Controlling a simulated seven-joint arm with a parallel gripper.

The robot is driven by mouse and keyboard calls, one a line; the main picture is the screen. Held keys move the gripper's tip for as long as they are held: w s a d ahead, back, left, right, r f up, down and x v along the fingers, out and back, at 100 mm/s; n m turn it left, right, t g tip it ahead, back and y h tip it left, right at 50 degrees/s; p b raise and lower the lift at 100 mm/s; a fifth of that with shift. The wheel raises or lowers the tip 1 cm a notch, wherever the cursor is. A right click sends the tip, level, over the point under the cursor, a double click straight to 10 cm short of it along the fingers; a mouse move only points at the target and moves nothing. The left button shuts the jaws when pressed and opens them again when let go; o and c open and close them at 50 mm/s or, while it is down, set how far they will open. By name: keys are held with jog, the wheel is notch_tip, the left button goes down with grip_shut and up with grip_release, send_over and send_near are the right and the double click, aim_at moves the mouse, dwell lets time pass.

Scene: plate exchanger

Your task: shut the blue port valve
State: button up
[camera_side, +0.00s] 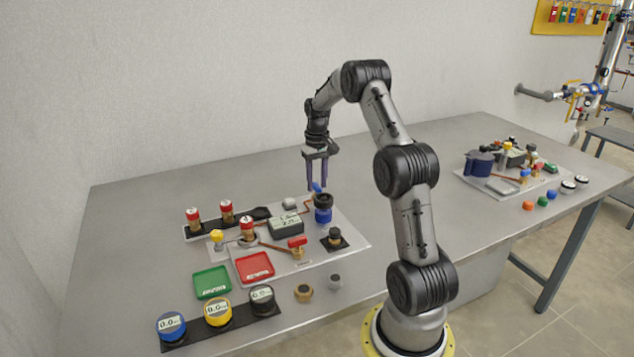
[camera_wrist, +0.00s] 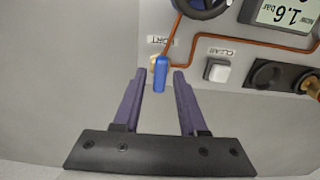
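The blue port valve shows as a small blue lever handle (camera_wrist: 160,74) in the wrist view, below the label reading PORT (camera_wrist: 162,40). The handle points roughly up and down in that picture, and a brass part shows at its upper end. In the side view the blue handle (camera_side: 317,187) is at the far side of the panel, by my fingertips. My gripper (camera_wrist: 169,73) is open, its two purple fingers apart. The handle appears between the fingertips, close to the left one. I cannot tell whether it touches that finger or how far below the tips it lies.
A black-and-blue round part (camera_side: 323,208) stands close to the handle. A display box (camera_side: 286,225) and a pale square button (camera_wrist: 217,70) marked CLEAR are nearby. A red-handled valve (camera_side: 297,243) and red-topped fittings (camera_side: 227,207) stand further off. The table behind the panel is bare.

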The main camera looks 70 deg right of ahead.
aim_at(317, 185)
jog(key=shift+o, duration=0.2)
notch_tip(317, 185, up, 14)
jog(key=shift+f, duration=0.15)
dwell(0.5)
jog(key=w+a+r+n+t, duration=0.1)
jog(key=a+r+n, duration=0.1)
jog(key=a+r, duration=0.45)
jog(key=a+r+n+t+h, duration=0.1)
jog(key=a+r, duration=0.2)
jog(key=a, duration=0.6)
jog(key=w+a+r+n+t, duration=0.15)
jog(key=a+r, duration=0.25)
jog(key=a, duration=0.4)
jog(key=s+a+f+n+t, duration=0.15)
jog(key=s+a+n, duration=0.25)
jog(key=s+a, duration=0.8)
jog(key=s+a+f, duration=0.2)
jog(key=s+f, duration=0.1)
jog(key=f, duration=0.2)
jog(key=s+a+f+y, duration=0.1)
jog(key=s+f, duration=0.2)
jog(key=f, duration=0.2)
jog(key=shift+s+a+t, duration=0.15)
jog(key=shift+a+t, duration=0.15)
jog(key=shift+a, duration=0.1)
